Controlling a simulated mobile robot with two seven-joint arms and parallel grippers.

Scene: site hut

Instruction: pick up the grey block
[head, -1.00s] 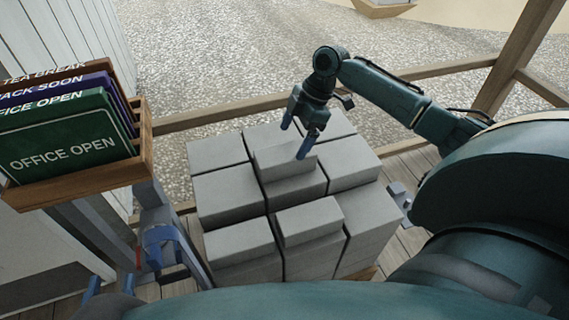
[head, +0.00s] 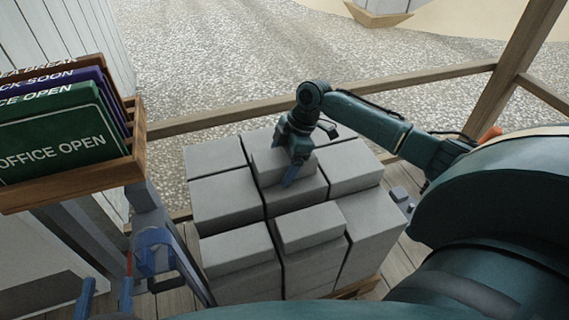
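Grey blocks are stacked in a close layer; one grey block (head: 262,168) sits raised on top near the back middle. My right gripper (head: 286,160) is down over this raised block. One blue finger reaches down in front of its near face; the far finger is mostly hidden. The fingers look spread across the block, but contact cannot be made out. The block appears to rest on the stack. A second raised grey block (head: 308,224) lies at the front of the stack. My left gripper (head: 106,294) is low at the left, its blue fingers apart and empty.
A wooden rack (head: 75,188) with office signs (head: 52,143) stands at the left, close to the stack. A wooden rail (head: 220,118) runs behind the blocks. The blocks stand on a wooden pallet (head: 355,288). Gravel ground lies beyond the rail.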

